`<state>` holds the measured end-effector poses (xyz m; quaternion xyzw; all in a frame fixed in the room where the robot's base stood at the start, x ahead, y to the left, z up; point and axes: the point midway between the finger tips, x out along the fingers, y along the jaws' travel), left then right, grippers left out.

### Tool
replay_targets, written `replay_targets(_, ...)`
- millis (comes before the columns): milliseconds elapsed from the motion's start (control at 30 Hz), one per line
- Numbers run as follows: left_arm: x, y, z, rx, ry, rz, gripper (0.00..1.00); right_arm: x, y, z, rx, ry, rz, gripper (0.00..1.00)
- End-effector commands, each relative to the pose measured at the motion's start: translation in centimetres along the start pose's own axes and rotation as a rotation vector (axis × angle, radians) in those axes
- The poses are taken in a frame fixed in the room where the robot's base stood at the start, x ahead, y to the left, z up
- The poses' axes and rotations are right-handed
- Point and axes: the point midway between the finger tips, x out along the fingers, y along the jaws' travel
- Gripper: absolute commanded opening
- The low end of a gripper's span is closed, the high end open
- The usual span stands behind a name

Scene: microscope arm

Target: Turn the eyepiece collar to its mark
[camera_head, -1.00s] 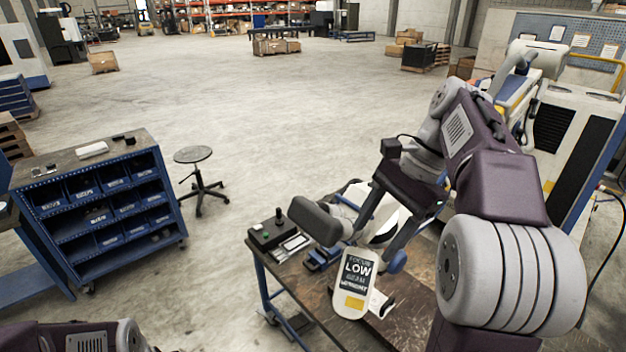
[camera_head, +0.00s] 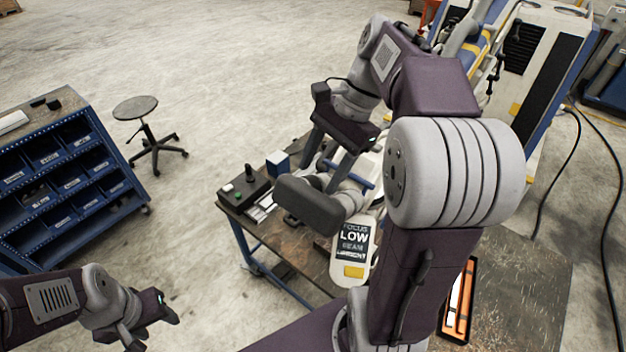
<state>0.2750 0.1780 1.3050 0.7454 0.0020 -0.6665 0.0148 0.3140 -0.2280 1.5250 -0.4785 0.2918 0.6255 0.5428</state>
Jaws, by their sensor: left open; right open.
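The microscope stands on the worktable (camera_head: 265,245). Its dark grey rounded head piece (camera_head: 308,205) and its white body with a label plate reading "FOCUS LOW BEAM" (camera_head: 354,245) show in the head view. My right gripper (camera_head: 318,178) is open, with its two fingers pointing down over the microscope just behind the grey piece. I cannot tell whether they touch it. The eyepiece collar and its mark cannot be made out; my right gripper and arm cover part of the microscope. My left gripper (camera_head: 150,322) is open and empty at the lower left, away from the table.
A black control box (camera_head: 243,190) with buttons and a small blue block (camera_head: 278,162) sit at the table's left end. An orange-and-white tray (camera_head: 459,300) lies at the right. A stool (camera_head: 136,110) and blue bin cabinet (camera_head: 70,175) stand left, with clear floor around.

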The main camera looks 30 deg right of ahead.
Motion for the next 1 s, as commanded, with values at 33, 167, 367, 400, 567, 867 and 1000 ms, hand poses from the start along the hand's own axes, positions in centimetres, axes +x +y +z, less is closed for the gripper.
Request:
replay_targets(33, -0.3, 0.0, -0.1, 0.000, 0.001, 0.000, 0.50, 1.0, 0.1, 0.1, 0.002, -0.009, 0.010, 0.61)
replay_targets(167, -0.7, 0.0, -0.1, 0.000, 0.001, 0.000, 0.50, 2.9, 0.1, 0.1, 0.001, -0.008, 0.009, 0.61)
replay_targets(367, -0.8, 0.0, -0.1, 0.000, 0.001, 0.000, 0.50, 4.0, 0.1, 0.0, 0.002, -0.005, 0.006, 0.61)
replay_targets(400, -0.8, 0.0, -0.1, 0.000, 0.001, 0.000, 0.50, 4.0, 0.1, 0.0, 0.002, -0.005, 0.005, 0.61)
replay_targets(567, -0.8, 0.0, -0.1, 0.000, 0.001, 0.000, 0.50, 4.0, 0.1, 0.0, 0.002, -0.005, 0.006, 0.49)
replay_targets(867, -0.8, 0.0, -0.1, 0.000, 0.001, 0.000, 0.50, 4.0, 0.1, -0.1, 0.003, -0.005, 0.008, 0.12)
replay_targets(1000, -0.8, 0.0, -0.1, 0.000, 0.001, 0.000, 0.50, 4.0, 0.2, -0.1, 0.002, -0.005, 0.010, 0.12)
